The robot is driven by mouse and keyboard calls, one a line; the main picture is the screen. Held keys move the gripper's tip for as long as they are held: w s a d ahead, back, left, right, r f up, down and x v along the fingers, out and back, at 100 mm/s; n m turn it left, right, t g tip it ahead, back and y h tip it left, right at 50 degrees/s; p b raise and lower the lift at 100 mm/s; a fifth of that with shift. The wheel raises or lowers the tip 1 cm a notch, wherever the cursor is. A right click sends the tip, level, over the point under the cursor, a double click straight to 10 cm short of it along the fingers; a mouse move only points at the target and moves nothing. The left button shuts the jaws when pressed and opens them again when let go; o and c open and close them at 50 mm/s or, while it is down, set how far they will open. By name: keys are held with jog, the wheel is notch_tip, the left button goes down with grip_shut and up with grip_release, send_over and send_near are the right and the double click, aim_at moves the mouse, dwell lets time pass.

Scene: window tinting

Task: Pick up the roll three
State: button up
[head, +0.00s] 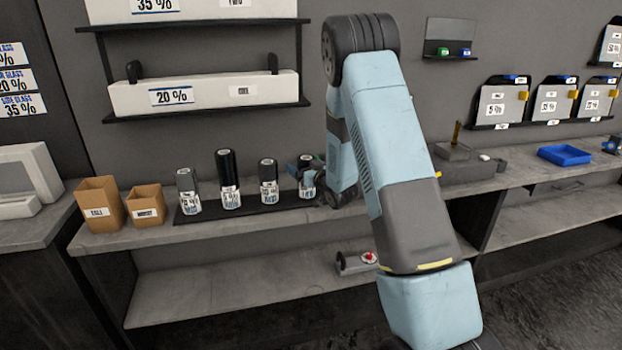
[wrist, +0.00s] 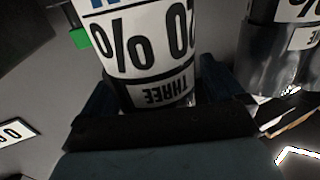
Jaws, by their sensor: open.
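Roll three (wrist: 150,45) shows large in the wrist view, a white-labelled roll with "20 %" and "THREE" reading upside down. My gripper (wrist: 156,92) is open, with one dark blue finger on each side of the roll's lower part in that view. I cannot tell whether the fingers touch it. In the head view my gripper (head: 311,176) is at the rightmost roll (head: 306,187) on the dark mat (head: 245,205) and partly hides it. The roll stands upright.
Other upright rolls (head: 268,184) stand to the left on the mat, including a taller black-topped one (head: 229,182). A neighbouring roll (wrist: 275,50) is close by in the wrist view. Two brown boxes (head: 101,204) stand farther left. A shelf (head: 205,110) hangs above.

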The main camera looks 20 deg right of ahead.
jog(key=shift+c, duration=0.3)
jog(key=c, duration=1.2)
